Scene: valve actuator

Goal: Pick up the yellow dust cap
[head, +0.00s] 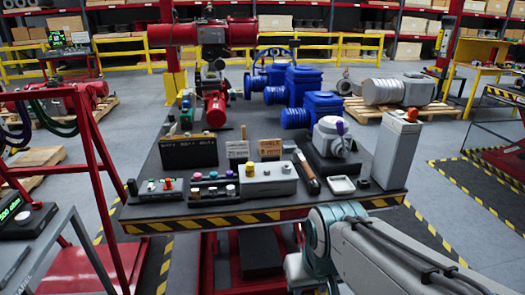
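A dark holder (212,200) with several small coloured caps stands at the front of the table, left of a light grey box. The caps are too small to identify surely; a pale, yellowish one (230,189) sits at the holder's front right and may be the yellow dust cap. My arm comes in from the bottom right, with its grey and teal wrist (325,238) in front of the table's front edge. My gripper's fingers are not visible. The caps are clear of my arm.
The dark table (150,211) has a black-and-yellow striped front edge. The light grey box (267,179), a tool with a brown handle (308,173), a white dish (341,185) and a tall grey block (397,150) stand on it. A red frame (100,200) is at the left.

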